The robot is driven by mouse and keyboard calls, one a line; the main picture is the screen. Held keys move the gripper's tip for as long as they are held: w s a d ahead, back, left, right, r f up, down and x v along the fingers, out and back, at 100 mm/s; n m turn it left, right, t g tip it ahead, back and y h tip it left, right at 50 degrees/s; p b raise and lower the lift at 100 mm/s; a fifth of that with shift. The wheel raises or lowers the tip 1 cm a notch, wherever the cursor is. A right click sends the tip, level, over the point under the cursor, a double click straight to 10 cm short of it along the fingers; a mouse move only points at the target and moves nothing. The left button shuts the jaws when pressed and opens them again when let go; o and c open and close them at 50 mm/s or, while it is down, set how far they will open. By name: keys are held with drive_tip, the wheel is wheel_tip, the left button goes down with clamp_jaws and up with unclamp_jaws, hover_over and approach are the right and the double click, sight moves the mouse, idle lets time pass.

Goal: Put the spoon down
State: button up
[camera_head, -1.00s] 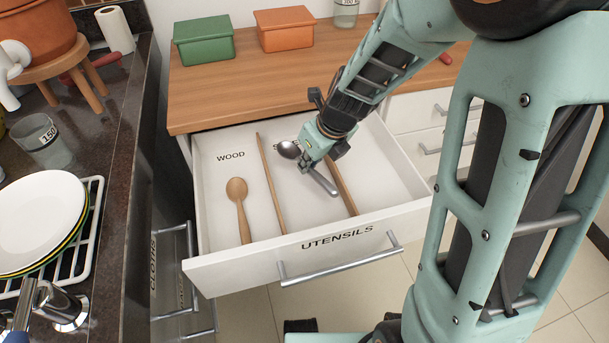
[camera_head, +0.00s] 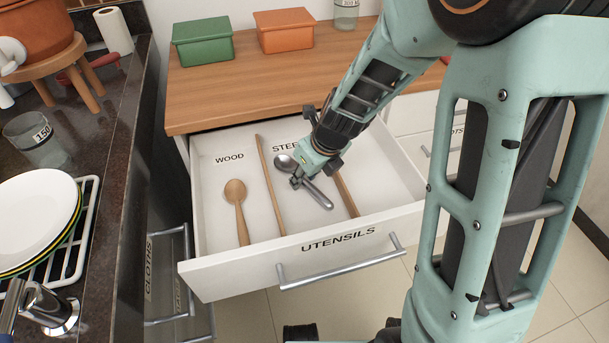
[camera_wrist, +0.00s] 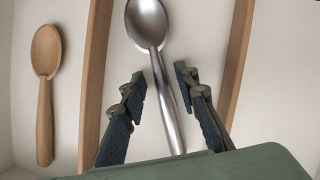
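The steel spoon (camera_head: 318,195) lies in the middle compartment of the open drawer, the one lettered "STEE…", between two wooden dividers. Its bowl points to the drawer's back. In the wrist view the spoon (camera_wrist: 148,22) lies with its handle running between my fingers. My gripper (camera_head: 297,182) is low over the spoon. In the wrist view my gripper (camera_wrist: 160,77) has its fingers apart, with a visible gap on each side of the handle. The open drawer (camera_head: 225,270) is marked "UTENSILS" on its front.
A wooden spoon (camera_head: 237,200) lies in the left compartment marked "WOOD". The wooden dividers (camera_head: 269,185) flank the steel spoon closely. Green (camera_head: 203,42) and orange (camera_head: 284,29) boxes stand on the wooden counter (camera_head: 230,95).

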drive_tip(key=p+v, duration=0.4)
drive_tip(key=v, duration=0.8)
drive_tip(key=shift+p, duration=0.35)
drive_tip(key=shift+r, duration=0.15)
